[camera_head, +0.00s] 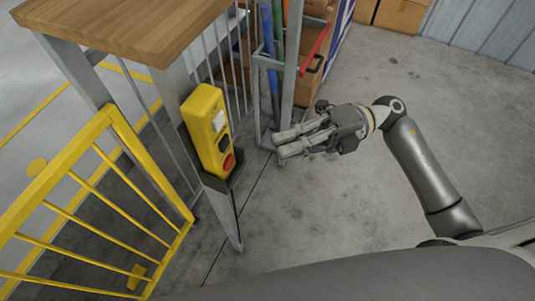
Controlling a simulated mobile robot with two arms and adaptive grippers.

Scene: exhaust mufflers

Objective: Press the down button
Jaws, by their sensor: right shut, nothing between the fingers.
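A yellow control box (203,128) is fixed to a grey post under the wooden top. On its face are a white button (219,121), a black button (223,144) below it and a red button (228,162) at the bottom. Any markings on the buttons are too small to read. My right gripper (279,145) is shut and empty, to the right of the box. Its fingers point left toward the box, and a gap shows between them and the buttons. My left gripper is not in view.
A yellow railing (107,154) stands at the left. A wooden tabletop (135,25) overhangs the upper left. Behind my gripper is a grey frame with a red handle (317,50), coloured tubes and cardboard boxes (400,14). Open concrete floor (460,110) lies at the right.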

